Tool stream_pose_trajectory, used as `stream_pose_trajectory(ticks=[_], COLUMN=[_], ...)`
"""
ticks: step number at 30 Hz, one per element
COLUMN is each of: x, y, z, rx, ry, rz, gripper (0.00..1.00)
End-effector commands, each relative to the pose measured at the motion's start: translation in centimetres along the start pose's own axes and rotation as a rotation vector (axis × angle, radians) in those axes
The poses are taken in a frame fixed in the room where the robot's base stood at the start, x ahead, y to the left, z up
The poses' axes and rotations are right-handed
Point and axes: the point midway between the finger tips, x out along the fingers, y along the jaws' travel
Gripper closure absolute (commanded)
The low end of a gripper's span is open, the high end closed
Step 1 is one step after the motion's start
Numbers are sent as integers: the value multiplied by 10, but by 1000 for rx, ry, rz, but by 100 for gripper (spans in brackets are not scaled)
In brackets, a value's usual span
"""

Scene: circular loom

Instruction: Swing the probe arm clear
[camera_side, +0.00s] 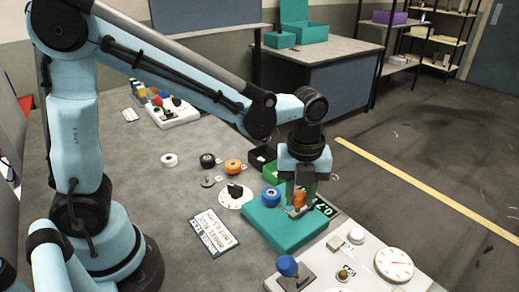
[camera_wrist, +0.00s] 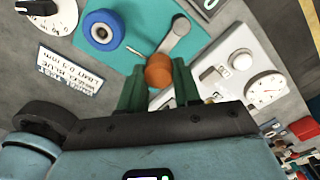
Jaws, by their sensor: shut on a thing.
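The probe arm shows in the wrist view as a grey lever (camera_wrist: 176,36) on a teal block (camera_wrist: 130,15), with an orange knob (camera_wrist: 158,70) at its near end. My gripper (camera_wrist: 158,85) is shut on the orange knob, one green finger on each side. In the side view my gripper (camera_side: 301,200) reaches down over the teal block (camera_side: 290,232), with the orange knob (camera_side: 299,198) between its fingers. A blue ring-shaped spool (camera_side: 271,195) stands on the block's left part; it also shows in the wrist view (camera_wrist: 103,30). The fingers partly hide the lever.
A white panel (camera_side: 352,262) with a round dial gauge (camera_side: 394,264) and a blue knob (camera_side: 287,265) lies close in front. A label card (camera_side: 214,232) and a white dial with a black knob (camera_side: 236,194) lie left. Orange (camera_side: 233,167) and black (camera_side: 207,160) spools stand behind.

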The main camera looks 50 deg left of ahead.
Motion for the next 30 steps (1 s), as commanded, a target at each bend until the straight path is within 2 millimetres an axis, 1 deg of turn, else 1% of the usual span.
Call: stream_pose_trajectory(ticks=[18,24,30], x=[0,0,0], y=[-18,-23,-26], z=[-12,-13,-14], rx=[-452,-559,-619], ry=[4,4,4], rz=[4,4,4], gripper=[100,100,100])
